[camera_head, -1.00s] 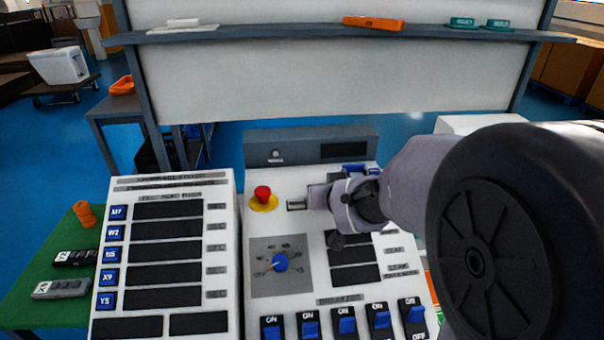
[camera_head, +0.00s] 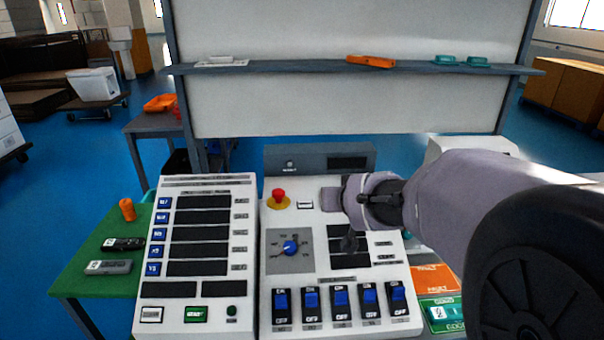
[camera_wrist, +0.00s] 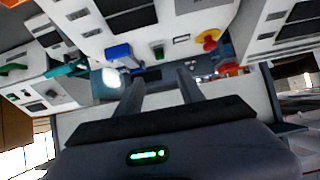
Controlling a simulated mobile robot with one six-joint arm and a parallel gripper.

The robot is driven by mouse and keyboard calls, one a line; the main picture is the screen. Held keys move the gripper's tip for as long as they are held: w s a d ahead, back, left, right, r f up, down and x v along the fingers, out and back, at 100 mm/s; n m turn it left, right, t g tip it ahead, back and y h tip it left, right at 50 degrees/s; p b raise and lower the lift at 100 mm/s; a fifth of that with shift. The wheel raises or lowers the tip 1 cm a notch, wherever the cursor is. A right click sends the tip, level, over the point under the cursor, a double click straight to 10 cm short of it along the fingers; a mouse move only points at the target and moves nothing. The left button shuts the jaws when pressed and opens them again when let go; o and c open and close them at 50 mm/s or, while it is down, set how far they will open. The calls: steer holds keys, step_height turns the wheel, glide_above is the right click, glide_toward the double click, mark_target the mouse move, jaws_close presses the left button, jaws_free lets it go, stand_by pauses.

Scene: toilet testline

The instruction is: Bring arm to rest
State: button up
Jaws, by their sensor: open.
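My arm reaches in from the right in the head view, over the right-hand console panel (camera_head: 290,215). My gripper (camera_head: 328,198) is above the panel's upper part, right of the red emergency-stop button (camera_head: 279,196); its fingertips are hard to make out there. In the wrist view my gripper (camera_wrist: 158,82) shows two fingers spread apart, with nothing held between them. The red button with its yellow base (camera_wrist: 210,40) shows beyond the fingers. My arm hides part of the panel's right side.
The panel carries a blue rotary knob (camera_head: 290,247) and a row of blue switches (camera_head: 340,298). A button panel (camera_head: 152,290) stands to its left. A green table (camera_head: 85,283) holds small items. A shelf (camera_head: 300,67) and whiteboard (camera_head: 300,110) stand behind. Orange and green trays lie at right.

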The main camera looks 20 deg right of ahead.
steer(key=s+a+g+y, duration=0.1)
steer(key=s+a, duration=0.3)
steer(key=s, duration=0.6)
steer(key=s+a+f+m+g+y, duration=0.1)
steer(key=s+a, duration=0.4)
steer(key=s, duration=0.5)
steer(key=s+a+f+m+g+y, duration=0.1)
steer(key=s+a+g+y, duration=0.1)
steer(key=s+a, duration=0.3)
steer(key=s+g, duration=0.1)
steer(key=s, duration=0.3)
steer(key=shift+s+f, duration=0.15)
steer(key=shift+s, duration=0.25)
steer(key=shift+a, duration=0.1)
